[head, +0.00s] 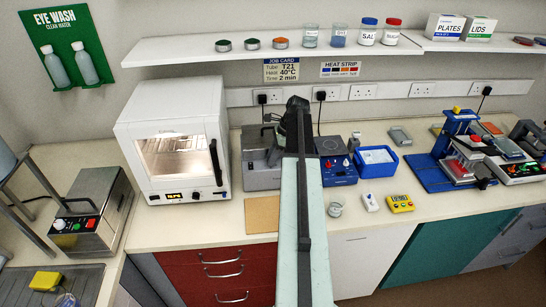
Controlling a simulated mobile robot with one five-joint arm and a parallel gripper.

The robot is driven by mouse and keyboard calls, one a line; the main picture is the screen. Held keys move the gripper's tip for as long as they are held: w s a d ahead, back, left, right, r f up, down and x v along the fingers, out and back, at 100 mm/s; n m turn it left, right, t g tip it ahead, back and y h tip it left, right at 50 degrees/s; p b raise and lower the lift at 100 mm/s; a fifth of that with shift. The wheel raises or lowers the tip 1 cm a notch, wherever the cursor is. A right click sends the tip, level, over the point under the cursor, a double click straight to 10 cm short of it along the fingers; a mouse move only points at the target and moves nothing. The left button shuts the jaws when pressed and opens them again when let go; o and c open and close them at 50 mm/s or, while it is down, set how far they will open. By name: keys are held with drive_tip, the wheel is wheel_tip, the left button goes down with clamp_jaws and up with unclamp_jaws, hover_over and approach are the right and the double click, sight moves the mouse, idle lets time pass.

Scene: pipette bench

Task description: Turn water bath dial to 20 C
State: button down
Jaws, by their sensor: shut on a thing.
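The water bath appears to be the grey metal box (262,174) on the bench, right of the white oven. Its right part is hidden by my arm, and I cannot see its dial or any marks on it. My gripper (286,142) is at the right side of this box, dark and seen from behind. Its fingertips are hidden. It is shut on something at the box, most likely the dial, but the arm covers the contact.
A white oven (172,125) stands close on the left. A blue device with a red knob (337,168) and a blue tray (377,162) stand right. A tan board (262,214), small beaker (335,209) and yellow timer (400,203) lie in front. A shelf (180,49) runs above.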

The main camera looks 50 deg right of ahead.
drive_tip(key=shift+s, duration=0.1)
idle(0.5)
drive_tip(key=c, duration=1.5)
unclamp_jaws()
drive_tip(key=shift+r+p, duration=0.3)
drive_tip(key=shift+p, duration=0.05)
drive_tip(key=p+v, duration=0.6)
drive_tip(key=v, duration=0.1)
drive_tip(key=shift+d+r+p, duration=0.1)
drive_tip(key=shift+r+p, duration=0.05)
drive_tip(key=shift+p, duration=0.2)
